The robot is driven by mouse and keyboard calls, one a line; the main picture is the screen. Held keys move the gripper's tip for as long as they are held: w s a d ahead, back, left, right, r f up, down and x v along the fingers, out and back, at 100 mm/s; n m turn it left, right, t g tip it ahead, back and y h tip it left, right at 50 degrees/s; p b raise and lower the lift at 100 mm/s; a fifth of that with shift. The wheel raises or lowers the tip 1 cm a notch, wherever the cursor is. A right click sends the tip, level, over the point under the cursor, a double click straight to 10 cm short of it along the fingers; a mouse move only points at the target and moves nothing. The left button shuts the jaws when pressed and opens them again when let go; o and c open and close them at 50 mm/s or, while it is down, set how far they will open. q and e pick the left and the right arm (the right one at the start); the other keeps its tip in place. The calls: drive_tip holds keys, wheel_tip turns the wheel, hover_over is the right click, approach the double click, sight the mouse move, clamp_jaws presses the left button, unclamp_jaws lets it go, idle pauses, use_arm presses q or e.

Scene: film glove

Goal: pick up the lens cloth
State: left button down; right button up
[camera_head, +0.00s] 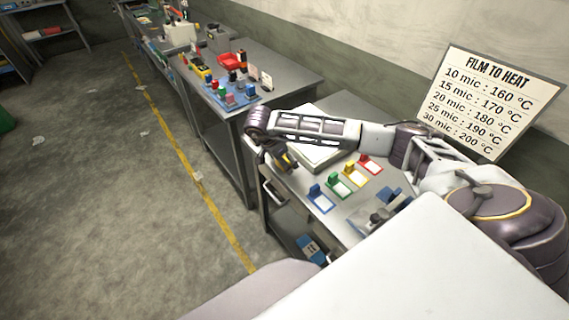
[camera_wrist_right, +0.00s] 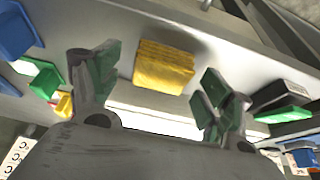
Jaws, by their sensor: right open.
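A yellow folded cloth (camera_wrist_right: 163,66), which looks like the lens cloth, lies on the grey table in the right wrist view. It sits between and beyond the two green-padded fingers of my right gripper (camera_wrist_right: 158,90). The fingers are spread wide and hold nothing. I cannot tell whether they touch the cloth. In the head view my right gripper (camera_head: 280,157) points down over the near table's left end, and a bit of yellow shows beside it. My left gripper is not in view.
Blue, green, yellow and red stands on coloured cards, including the blue card (camera_head: 321,198), line the near table. A white-topped flat device (camera_head: 318,155) lies behind my right arm. A sign (camera_head: 495,100) lists film temperatures. Another table (camera_head: 290,75) holds several small items. The floor at left is mostly clear.

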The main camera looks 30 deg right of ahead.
drive_tip(key=c, duration=0.9)
drive_tip(key=shift+r, duration=0.2)
wheel_tip(320, 180, up, 10)
drive_tip(key=b, duration=0.1)
drive_tip(key=shift+f+b, duration=0.15)
drive_tip(key=shift+b, duration=0.15)
drive_tip(key=shift+o, duration=1.3)
drive_tip(key=c, duration=0.3)
drive_tip(key=shift+c, duration=0.2)
drive_tip(key=shift+w, duration=0.15)
